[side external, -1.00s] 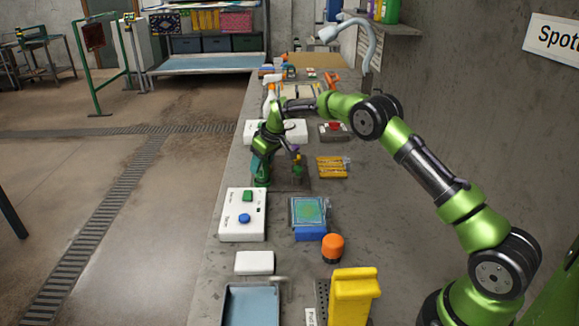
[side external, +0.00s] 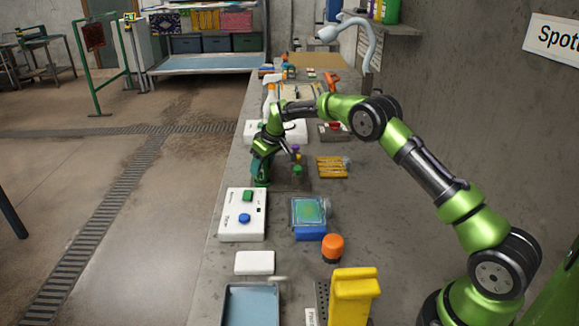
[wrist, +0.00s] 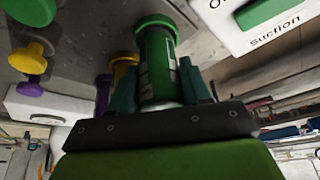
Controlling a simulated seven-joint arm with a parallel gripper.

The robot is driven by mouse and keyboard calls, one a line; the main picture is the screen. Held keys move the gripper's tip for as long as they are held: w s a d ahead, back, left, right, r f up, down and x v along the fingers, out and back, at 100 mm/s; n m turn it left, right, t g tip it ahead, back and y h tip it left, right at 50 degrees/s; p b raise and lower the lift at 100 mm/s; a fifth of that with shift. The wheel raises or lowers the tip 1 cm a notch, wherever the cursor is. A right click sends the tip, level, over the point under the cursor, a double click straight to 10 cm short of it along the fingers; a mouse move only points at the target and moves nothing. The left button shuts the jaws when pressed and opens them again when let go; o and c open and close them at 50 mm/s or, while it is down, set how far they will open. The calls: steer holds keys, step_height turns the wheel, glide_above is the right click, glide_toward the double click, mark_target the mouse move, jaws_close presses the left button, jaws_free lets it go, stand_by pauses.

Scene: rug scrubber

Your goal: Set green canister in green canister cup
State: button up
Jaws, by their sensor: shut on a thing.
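My gripper (side external: 263,160) is low over the left edge of the worktop, beyond the white control box. In the wrist view, its two dark teal fingers are shut on the sides of the green canister (wrist: 158,55), whose rimmed end points away from the camera toward the grey worktop. The canister is mostly hidden by the fingers in the side view. I cannot make out the green canister cup clearly, nor tell whether the canister touches anything beneath it. Knobbed pieces in green (side external: 297,170), yellow and purple (side external: 295,147) stand just right of the gripper.
The white control box (side external: 242,214) with green and blue buttons is nearer the camera. Yellow pieces (side external: 332,167) lie to the right. A blue-based pad (side external: 309,213) and an orange-capped item (side external: 333,247) are closer. White devices and a spray bottle stand behind the gripper.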

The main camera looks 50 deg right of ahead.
steer(key=shift+f, duration=0.3)
steer(key=o, duration=1)
steer(key=shift+o, duration=0.2)
steer(key=v, duration=1.7)
steer(key=shift+w, duration=0.1)
